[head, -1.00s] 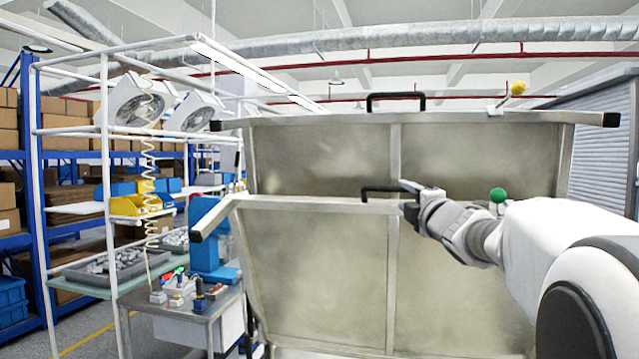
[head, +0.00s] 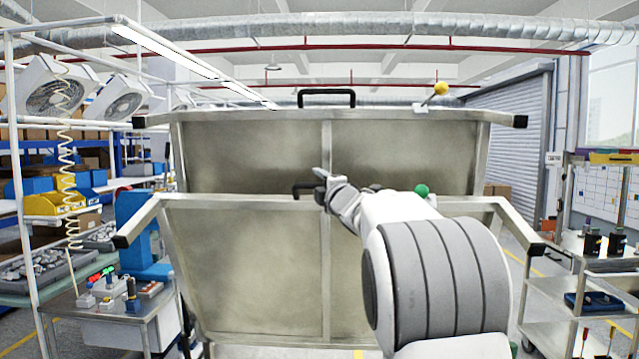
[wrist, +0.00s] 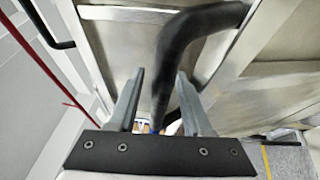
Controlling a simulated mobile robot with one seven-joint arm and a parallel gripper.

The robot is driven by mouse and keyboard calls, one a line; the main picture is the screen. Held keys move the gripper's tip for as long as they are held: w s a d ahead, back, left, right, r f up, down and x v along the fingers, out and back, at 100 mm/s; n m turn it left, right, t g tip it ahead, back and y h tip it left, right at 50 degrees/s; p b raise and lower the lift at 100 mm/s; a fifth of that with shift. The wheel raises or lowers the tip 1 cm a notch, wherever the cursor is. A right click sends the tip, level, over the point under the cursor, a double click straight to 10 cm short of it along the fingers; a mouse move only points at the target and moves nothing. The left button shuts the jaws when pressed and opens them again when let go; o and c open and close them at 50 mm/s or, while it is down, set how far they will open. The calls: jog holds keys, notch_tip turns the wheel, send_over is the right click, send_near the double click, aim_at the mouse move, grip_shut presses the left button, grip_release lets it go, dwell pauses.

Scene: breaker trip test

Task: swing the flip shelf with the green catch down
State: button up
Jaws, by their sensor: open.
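The flip shelf with the green catch (head: 421,190) is the nearer metal panel (head: 255,265), standing raised and steeply tilted in the head view. Its black handle (head: 301,188) is at the middle of its top edge. My gripper (head: 321,175) is at this handle, and my arm hides part of the shelf's right side. In the wrist view the black handle bar (wrist: 178,45) runs between the two open fingers of my gripper (wrist: 160,75). I cannot tell whether either finger touches it.
A second raised shelf (head: 250,150) with a yellow catch (head: 441,88) and its own black handle (head: 326,92) stands behind. A bench with a blue press (head: 140,235) is close on the left. A tool cart (head: 560,290) stands on the right.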

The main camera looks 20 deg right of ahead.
jog(key=shift+c, duration=0.2)
grip_shut()
dwell(1.1)
